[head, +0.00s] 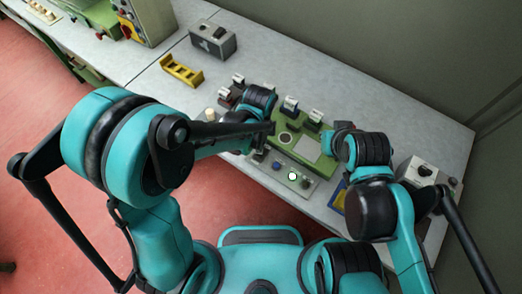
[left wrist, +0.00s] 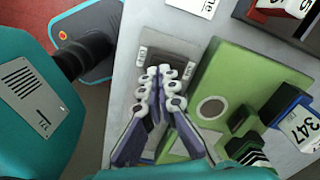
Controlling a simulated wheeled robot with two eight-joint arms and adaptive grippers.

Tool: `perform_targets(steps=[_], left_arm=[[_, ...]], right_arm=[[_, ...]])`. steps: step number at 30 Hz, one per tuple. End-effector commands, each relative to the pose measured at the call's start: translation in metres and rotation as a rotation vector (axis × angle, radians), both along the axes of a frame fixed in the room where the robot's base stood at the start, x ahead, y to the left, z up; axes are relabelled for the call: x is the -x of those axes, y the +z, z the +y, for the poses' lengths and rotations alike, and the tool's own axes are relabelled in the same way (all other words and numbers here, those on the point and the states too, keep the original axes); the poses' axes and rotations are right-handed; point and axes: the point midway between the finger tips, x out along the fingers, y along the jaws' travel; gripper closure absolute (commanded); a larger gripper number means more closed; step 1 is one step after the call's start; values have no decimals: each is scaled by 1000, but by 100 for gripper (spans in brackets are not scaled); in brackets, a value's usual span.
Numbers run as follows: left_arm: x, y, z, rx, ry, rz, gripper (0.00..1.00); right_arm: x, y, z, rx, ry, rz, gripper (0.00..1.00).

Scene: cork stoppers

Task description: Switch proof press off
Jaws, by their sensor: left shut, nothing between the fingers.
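A green machine (head: 287,139) with a round disc and a pale square plate stands on the bench in the head view. A grey-green control strip (head: 263,171) along its front carries a white round button (head: 292,176) and small dark knobs. My left gripper (left wrist: 164,84) is shut and empty in the left wrist view. Its fingertips are over a grey panel (left wrist: 179,49) beside the green machine (left wrist: 232,75), and they hide part of the panel. I cannot tell whether they touch it. My right gripper is hidden behind my right wrist.
Several stamp-like blocks (head: 289,104) stand along the machine's back. A yellow rack (head: 182,71) and a grey box (head: 213,40) are farther left. A white switch box (head: 419,171) stands at the right. The bench behind the blocks is clear.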

Motion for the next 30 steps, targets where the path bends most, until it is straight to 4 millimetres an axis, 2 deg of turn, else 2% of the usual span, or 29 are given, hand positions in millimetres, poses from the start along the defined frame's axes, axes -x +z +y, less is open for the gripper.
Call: perform_targets(steps=[30], left_arm=[[0, -16, 0, 0, 0, 0, 100]], right_arm=[[0, -15, 0, 0, 0, 0, 100]])
